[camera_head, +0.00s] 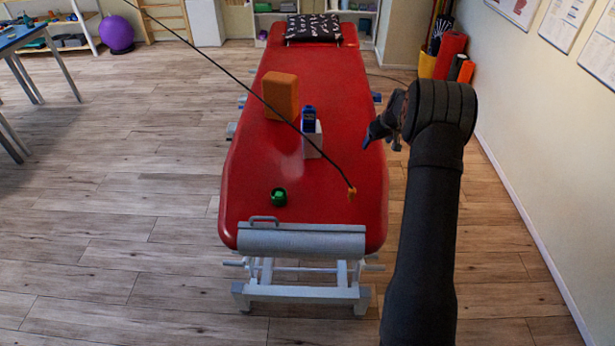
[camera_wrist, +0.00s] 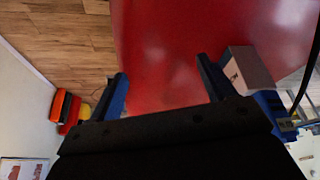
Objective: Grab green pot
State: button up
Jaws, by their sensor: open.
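The green pot (camera_head: 279,197) is a small, shiny, round thing on the near left part of the red treatment table (camera_head: 250,170) in the head view. It does not show in the wrist view. My gripper (camera_head: 383,137) is over the table's right edge in the head view, to the right of the pot and farther back. In the wrist view my gripper (camera_wrist: 166,85) has its two blue fingers wide apart, with nothing between them but red table surface behind.
An orange block (camera_head: 281,95) and a white box (camera_head: 312,140) with a blue item (camera_head: 308,118) stand on the table between my gripper and its far left. A dark cord runs across the head view to an orange end (camera_head: 352,192). The table around the pot is clear.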

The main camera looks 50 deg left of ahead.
jog(key=s+a+r+n+g+h, duration=0.1)
jog(key=s+a+r, duration=0.1)
jog(key=s+a, duration=0.5)
jog(key=s+a+r+n+g+h, duration=0.1)
jog(key=s+a, duration=0.2)
jog(key=s, duration=0.8)
jog(key=r+n+h, duration=0.1)
jog(key=r+h, duration=0.1)
send_over(279, 193)
jog(key=s+d, duration=0.1)
jog(key=d, duration=0.1)
notch_tip(279, 193, down, 11)
jog(key=shift+a+f, duration=0.1)
jog(key=shift+f, duration=0.05)
jog(key=shift+s+f, duration=0.15)
jog(key=shift+f, duration=1.2)
jog(key=shift+s+f, duration=0.1)
jog(key=shift+f, duration=1.25)
jog(key=c, duration=1.1)
jog(key=shift+o, duration=0.2)
jog(key=shift+r, duration=0.15)
